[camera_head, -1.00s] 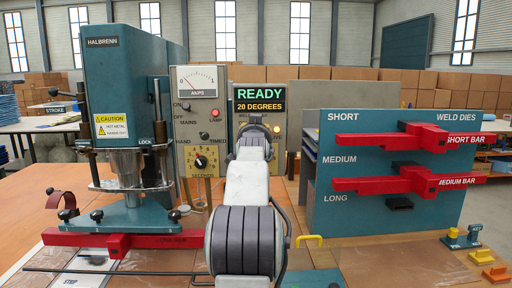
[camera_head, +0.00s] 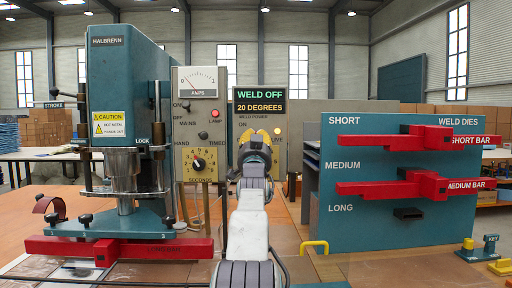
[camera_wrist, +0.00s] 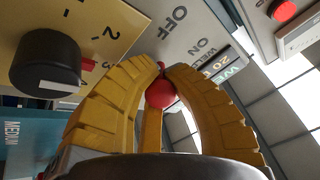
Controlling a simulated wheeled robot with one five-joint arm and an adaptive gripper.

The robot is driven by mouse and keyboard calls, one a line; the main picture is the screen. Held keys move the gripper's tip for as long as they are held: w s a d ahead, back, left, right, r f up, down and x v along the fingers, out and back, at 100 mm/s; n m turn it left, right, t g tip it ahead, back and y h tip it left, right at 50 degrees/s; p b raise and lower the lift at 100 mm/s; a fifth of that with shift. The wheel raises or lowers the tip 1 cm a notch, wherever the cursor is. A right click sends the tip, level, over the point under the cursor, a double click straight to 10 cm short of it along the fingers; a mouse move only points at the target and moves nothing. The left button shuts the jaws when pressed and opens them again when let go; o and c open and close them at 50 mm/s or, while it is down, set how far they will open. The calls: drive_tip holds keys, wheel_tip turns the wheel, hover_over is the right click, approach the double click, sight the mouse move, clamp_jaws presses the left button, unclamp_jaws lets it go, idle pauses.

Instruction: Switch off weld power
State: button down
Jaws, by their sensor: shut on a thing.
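My gripper (camera_head: 263,138) has yellow fingers raised in front of the panel's switch area. In the wrist view, the fingers close around a red ball-ended switch lever (camera_wrist: 161,93) near the OFF and ON lettering. The gripper is shut on this lever. In the head view the lever is hidden behind my gripper.
The blue-green welder (camera_head: 118,75) stands left, with a red bar (camera_head: 130,249) at its base. Its control panel (camera_head: 199,135) with a black dial (camera_head: 198,164) is close left of my gripper. The die rack (camera_head: 370,220) holding two red bars stands right.

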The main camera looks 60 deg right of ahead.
drive_tip(key=shift+w+f+t+h+b, duration=0.1)
drive_tip(key=shift+f+t+h+b, duration=0.2)
drive_tip(key=shift+h+b, duration=0.25)
drive_tip(key=shift+d, duration=0.1)
drive_tip(key=c, duration=1.1)
unclamp_jaws()
drive_tip(key=shift+r, duration=0.1)
drive_tip(key=shift+o, duration=0.2)
drive_tip(key=shift+s+a+f, duration=0.2)
drive_tip(key=shift+a+f, duration=0.05)
drive_tip(key=v, duration=0.7)
drive_tip(key=shift+s+a+r, duration=0.15)
drive_tip(key=shift+a+r, duration=0.1)
drive_tip(key=shift+a, duration=0.1)
